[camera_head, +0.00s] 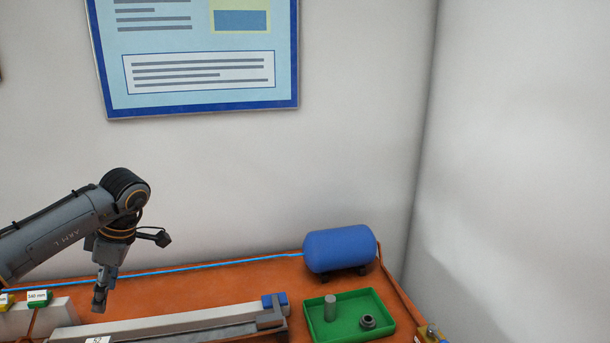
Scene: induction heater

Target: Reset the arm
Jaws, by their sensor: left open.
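My left arm comes in from the left, bent at a dark joint, and hangs its gripper (102,294) down over the left part of the orange table (240,278). The fingers point downward and I see nothing held between them. The gripper is behind and above the long grey rail (170,325), apart from the green tray. My right gripper is not in this view.
A green tray (351,335) holds a grey cylinder (330,307) and a dark ring-shaped part (367,322). A blue tank (340,249) stands behind it. A green labelled block (38,299) is at far left. White walls close off the back and right.

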